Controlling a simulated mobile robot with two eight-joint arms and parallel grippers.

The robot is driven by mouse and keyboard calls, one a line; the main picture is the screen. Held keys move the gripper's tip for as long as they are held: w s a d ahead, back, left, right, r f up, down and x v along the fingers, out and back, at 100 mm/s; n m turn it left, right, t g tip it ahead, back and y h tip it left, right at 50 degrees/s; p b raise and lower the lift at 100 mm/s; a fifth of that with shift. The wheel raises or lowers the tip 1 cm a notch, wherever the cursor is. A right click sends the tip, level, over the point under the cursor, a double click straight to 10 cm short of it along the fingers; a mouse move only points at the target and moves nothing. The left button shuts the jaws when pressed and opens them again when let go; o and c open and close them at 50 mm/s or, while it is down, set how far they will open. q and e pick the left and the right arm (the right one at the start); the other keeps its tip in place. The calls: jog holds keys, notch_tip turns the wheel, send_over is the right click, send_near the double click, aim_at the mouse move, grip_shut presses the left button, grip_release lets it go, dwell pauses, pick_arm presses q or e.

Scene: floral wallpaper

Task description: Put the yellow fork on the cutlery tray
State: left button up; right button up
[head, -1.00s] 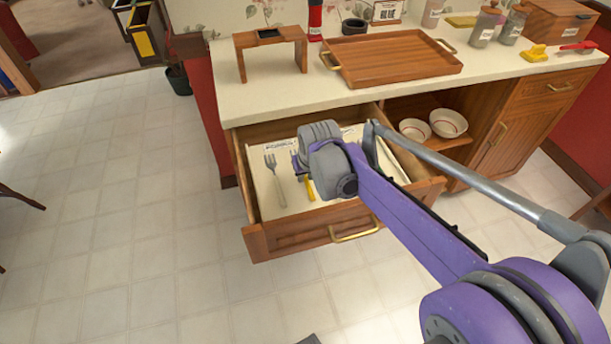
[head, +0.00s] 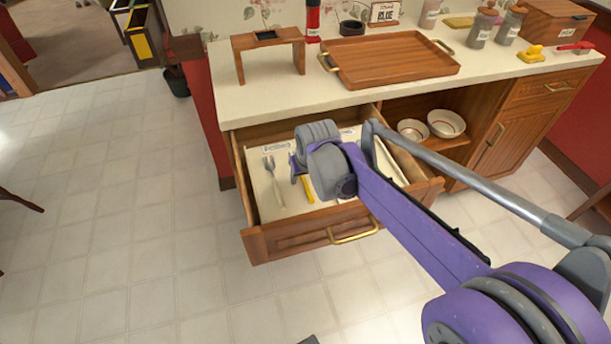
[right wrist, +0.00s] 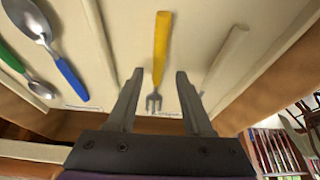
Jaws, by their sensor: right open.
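The yellow fork (head: 308,189) lies in the open drawer (head: 262,190), partly hidden by my right arm. In the right wrist view the fork (right wrist: 161,50) has a yellow handle pointing away and grey tines towards the gripper. My right gripper (right wrist: 160,74) is open, with one finger on each side of the fork in the picture. The remaining height above it is hard to tell. A wooden tray (head: 395,62) with brass handles stands on the counter and looks empty. My left gripper is not in view.
A pale-handled fork (head: 274,180) lies to the left in the drawer. A blue-handled spoon (right wrist: 70,78) and a green-handled spoon (right wrist: 12,58) lie in the left compartment. A small wooden stand (head: 268,42) is left of the tray. Bowls (head: 446,123) sit on the shelf.

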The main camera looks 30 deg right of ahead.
jog(key=d+p+v, duration=0.1)
jog(key=p+v, duration=0.1)
jog(key=v, duration=0.9)
jog(key=shift+a+p, duration=0.3)
jog(key=shift+a, duration=0.1)
jog(key=shift+s+r, duration=0.1)
jog(key=shift+s, duration=0.1)
